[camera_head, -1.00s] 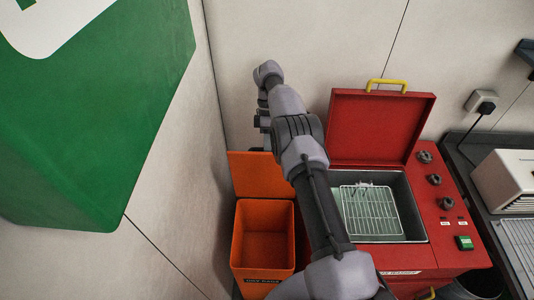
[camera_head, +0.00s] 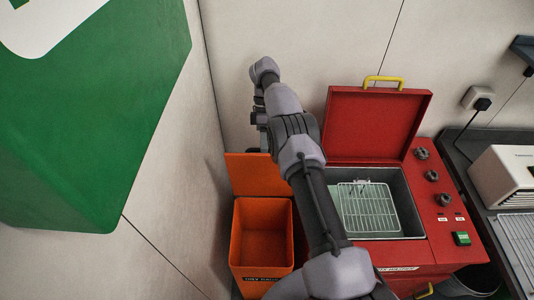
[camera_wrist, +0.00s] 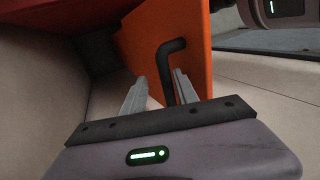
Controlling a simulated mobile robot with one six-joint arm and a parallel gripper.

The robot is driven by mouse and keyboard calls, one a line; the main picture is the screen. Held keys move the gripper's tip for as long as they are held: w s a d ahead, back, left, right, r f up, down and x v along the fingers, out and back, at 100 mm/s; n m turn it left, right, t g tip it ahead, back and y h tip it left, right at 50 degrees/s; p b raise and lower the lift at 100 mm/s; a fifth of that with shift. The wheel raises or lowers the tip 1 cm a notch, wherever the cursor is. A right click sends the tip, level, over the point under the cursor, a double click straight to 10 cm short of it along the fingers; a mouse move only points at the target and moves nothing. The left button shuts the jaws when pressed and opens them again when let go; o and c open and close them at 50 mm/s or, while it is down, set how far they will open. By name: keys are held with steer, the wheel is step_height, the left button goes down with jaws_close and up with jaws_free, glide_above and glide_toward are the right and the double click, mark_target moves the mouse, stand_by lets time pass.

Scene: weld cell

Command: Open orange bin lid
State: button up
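The orange bin (camera_head: 262,238) stands at the lower left of the red washer in the head view, with its inside showing and looking empty. Its lid (camera_head: 250,175) stands up open at the back, partly hidden by my arm. In the wrist view the orange lid (camera_wrist: 195,45) fills the upper middle, with a bent black handle (camera_wrist: 166,62) on it. My gripper (camera_wrist: 160,76) is open, with one leg of the handle between its fingers and a gap on the left side. In the head view my gripper is mostly hidden behind my arm, above the lid.
The red washer (camera_head: 440,215) stands right of the bin, its red lid (camera_head: 375,122) raised and a wire rack (camera_head: 367,208) inside. A green box (camera_head: 90,110) juts from the left wall. A bench (camera_head: 470,155) with a white device (camera_head: 505,175) is at the right.

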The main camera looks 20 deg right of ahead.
steer(key=r, duration=0.3)
steer(key=shift+s+r, duration=0.25)
steer(key=s+a+r, duration=0.1)
steer(key=s, duration=1.4)
steer(key=shift+s+a, duration=0.2)
steer(key=shift+a, duration=0.05)
steer(key=shift+r, duration=0.1)
